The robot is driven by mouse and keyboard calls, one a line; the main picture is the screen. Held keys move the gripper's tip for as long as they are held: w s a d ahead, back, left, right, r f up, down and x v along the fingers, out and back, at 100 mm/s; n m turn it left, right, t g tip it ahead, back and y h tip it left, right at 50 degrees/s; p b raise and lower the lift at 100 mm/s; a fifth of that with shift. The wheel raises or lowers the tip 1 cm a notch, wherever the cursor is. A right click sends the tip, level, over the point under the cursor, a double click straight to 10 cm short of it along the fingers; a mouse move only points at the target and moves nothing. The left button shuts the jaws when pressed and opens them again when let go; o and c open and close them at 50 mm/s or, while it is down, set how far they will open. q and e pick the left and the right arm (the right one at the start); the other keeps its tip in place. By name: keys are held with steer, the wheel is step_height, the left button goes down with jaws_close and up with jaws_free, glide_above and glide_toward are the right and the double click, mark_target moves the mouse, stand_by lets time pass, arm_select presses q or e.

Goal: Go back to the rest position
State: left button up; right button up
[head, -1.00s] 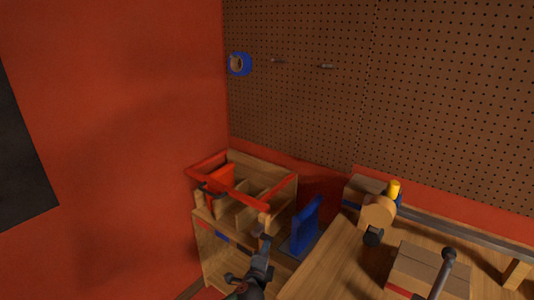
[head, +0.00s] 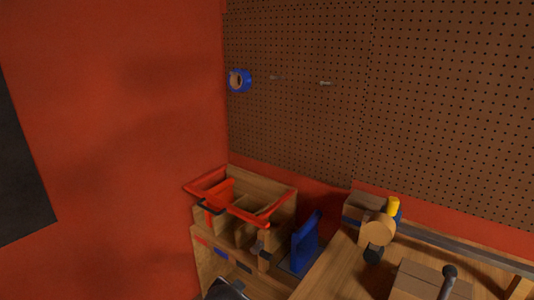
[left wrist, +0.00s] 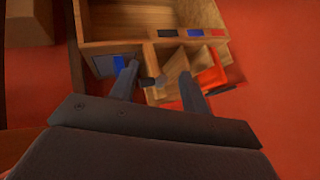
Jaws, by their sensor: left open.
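In the left wrist view my left gripper (left wrist: 159,69) has its two fingers apart, with a gap between them. A small grey piece with a light end (left wrist: 153,82) shows between the fingers, near the wooden organizer; I cannot tell its distance from them. In the head view only a dark part of my left arm shows at the bottom edge, and its fingers cannot be made out. My right gripper is not in view.
A blue upright bracket (head: 305,244) stands right of the organizer. The workbench (head: 330,275) holds a wooden box (head: 418,283), a round wooden piece (head: 377,231) and a yellow-topped item (head: 393,205). A blue tape roll (head: 239,80) hangs on the pegboard (head: 300,120).

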arm_select(q)
steer(key=s+a+f+n+g, duration=0.1)
steer(key=s+f, duration=0.3)
steer(key=s, duration=0.6)
steer(key=s+a+f+n+g+h+p, duration=0.1)
steer(key=s+a+f+n+g, duration=0.1)
steer(key=s, duration=0.9)
steer(key=s+a+f+n+g, duration=0.1)
steer(key=s+a+f+g, duration=0.1)
steer(key=s+f, duration=0.5)
steer(key=s+g, duration=0.1)
steer(key=s, duration=0.2)
steer(key=shift+s+n+g+h+p, duration=0.3)
steer(key=shift+n+g+p, duration=0.05)
steer(key=shift+n+g, duration=0.05)
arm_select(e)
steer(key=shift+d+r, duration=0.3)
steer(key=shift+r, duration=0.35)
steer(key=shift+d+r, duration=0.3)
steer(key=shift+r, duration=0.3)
arm_select(q)
steer(key=shift+f, duration=0.15)
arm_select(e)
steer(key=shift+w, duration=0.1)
